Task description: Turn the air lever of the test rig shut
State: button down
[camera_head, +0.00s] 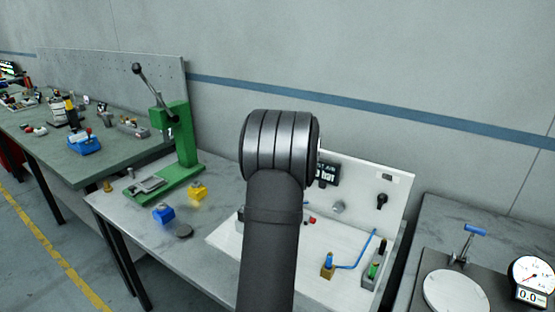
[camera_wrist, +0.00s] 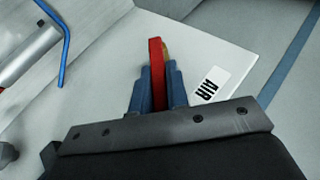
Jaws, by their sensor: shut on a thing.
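In the wrist view, the red air lever (camera_wrist: 156,62) stands between the two blue fingertips of my gripper (camera_wrist: 158,92), which are shut on it. A brass-coloured part shows just behind the lever's right edge. A white label reading AIR (camera_wrist: 212,84) lies on the panel to the right of the lever. In the head view, the test rig (camera_head: 382,168) is a white base and back panel. My own arm covers its left part, so my gripper and the lever cannot be made out there.
The rig bears a dark display (camera_head: 329,174), a black knob (camera_head: 381,201), a blue hose (camera_head: 369,247) and a brass block (camera_head: 328,267). A green lever press (camera_head: 183,140), a blue block (camera_head: 163,213) and a yellow block (camera_head: 198,191) stand left. A gauge (camera_head: 533,271) stands far right.

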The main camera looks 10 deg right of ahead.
jog(key=shift+s+d+f+m+t+y, duration=0.2)
jog(key=shift+t+y, duration=0.1)
jog(key=shift+t, duration=0.1)
jog(key=shift+s+d+f+m+t+y, duration=0.1)
jog(key=shift+f+t+y, duration=0.1)
jog(key=shift+t+y, duration=0.15)
jog(key=shift+f, duration=0.1)
jog(key=c, duration=1.4)
grip_release()
jog(key=v, duration=1.7)
jog(key=shift+s, duration=0.3)
jog(key=shift+d+f, duration=0.1)
jog(key=shift+c, duration=0.3)
